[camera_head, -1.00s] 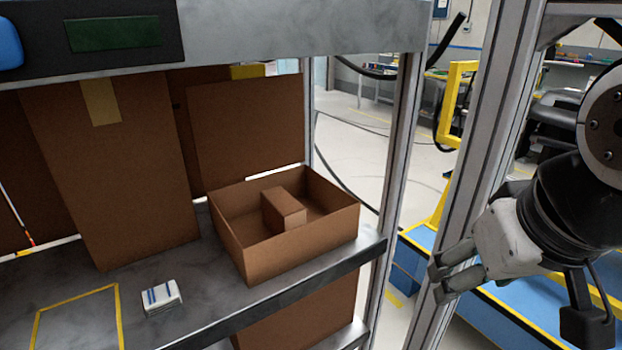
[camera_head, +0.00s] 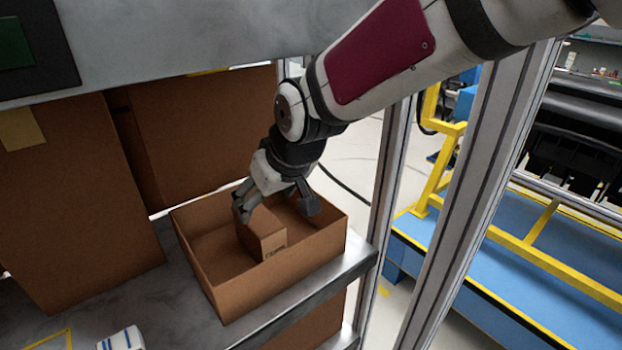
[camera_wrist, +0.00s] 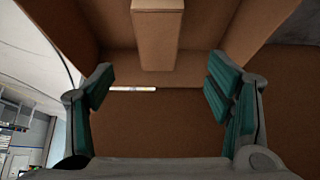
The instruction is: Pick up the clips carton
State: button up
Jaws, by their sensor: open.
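The clips carton (camera_head: 266,238) is a small brown cardboard box with dark lettering on its near end. It stands inside an open brown cardboard box (camera_head: 230,290) on the metal shelf. In the wrist view the carton (camera_wrist: 157,32) shows at the top centre, beyond the fingertips. My gripper (camera_head: 272,205) reaches into the open box from above, at the far end of the carton. Its fingers are apart, and in the wrist view my gripper (camera_wrist: 160,85) has nothing between its teal pads. Whether a finger touches the carton cannot be told from the head view.
Large brown cartons (camera_head: 80,200) stand at the left and behind the open box. A white pack with blue stripes (camera_head: 122,340) lies on the shelf (camera_head: 170,305) at the front left. A metal post (camera_head: 385,190) rises close on the right. The grey upper beam (camera_head: 180,40) hangs above.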

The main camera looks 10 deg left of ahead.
aim_at(259, 218)
jog(key=p+x, duration=0.1)
jog(key=x, duration=1)
jog(key=shift+w+f, duration=0.2)
jog(key=shift+f, duration=0.1)
jog(key=c, duration=1.6)
